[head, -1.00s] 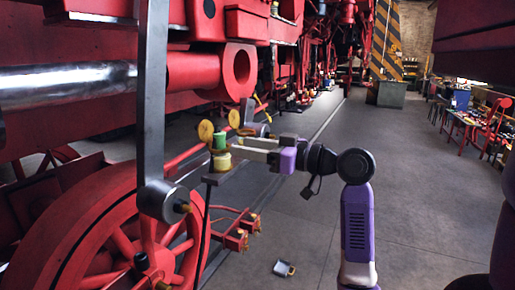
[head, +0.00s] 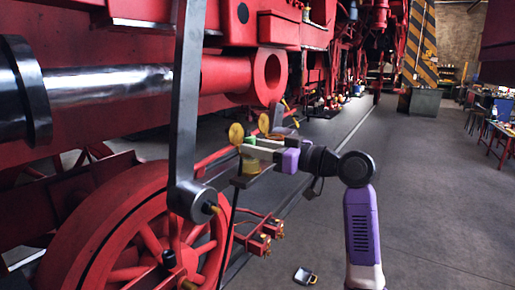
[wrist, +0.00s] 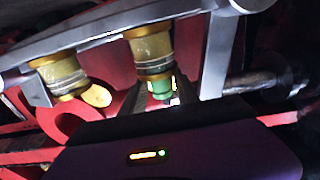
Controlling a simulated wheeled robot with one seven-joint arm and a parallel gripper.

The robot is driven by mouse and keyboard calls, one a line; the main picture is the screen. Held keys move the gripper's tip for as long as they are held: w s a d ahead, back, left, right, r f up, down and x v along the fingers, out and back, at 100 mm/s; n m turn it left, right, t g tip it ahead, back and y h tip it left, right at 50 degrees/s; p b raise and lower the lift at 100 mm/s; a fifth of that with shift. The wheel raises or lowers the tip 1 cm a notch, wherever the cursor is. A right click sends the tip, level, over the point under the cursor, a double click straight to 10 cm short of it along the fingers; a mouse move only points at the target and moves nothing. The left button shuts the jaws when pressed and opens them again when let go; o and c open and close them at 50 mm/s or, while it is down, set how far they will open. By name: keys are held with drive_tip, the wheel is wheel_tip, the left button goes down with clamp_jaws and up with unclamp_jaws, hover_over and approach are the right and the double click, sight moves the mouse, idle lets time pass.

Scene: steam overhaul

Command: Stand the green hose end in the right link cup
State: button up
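The green hose end (wrist: 161,88) is a short green cylinder against a yellow-brass cup (wrist: 152,52) in the wrist view. In the head view, the green (head: 252,140) shows partly above my fingers, over a yellow cup (head: 250,166). My gripper (head: 256,147) reaches in from the right. Its two fingers appear apart, one on each side of the hose end; I cannot tell whether they touch it. A second brass cup (wrist: 60,75) shows left in the wrist view. The fingers hide part of the hose end in the head view.
A grey rod (head: 188,95) hangs close left of the cup, in front of a red wheel (head: 130,235) and the red engine. Yellow discs (head: 237,133) stand just behind my fingers. A padlock-like item (head: 305,276) lies on the floor.

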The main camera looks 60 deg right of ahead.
drive_tip(key=shift+f, duration=0.1)
clamp_jaws()
drive_tip(key=shift+r, duration=0.2)
wheel_tip(320, 180, up, 8)
drive_tip(key=p, duration=0.5)
drive_tip(key=shift+p, duration=0.3)
idle(0.4)
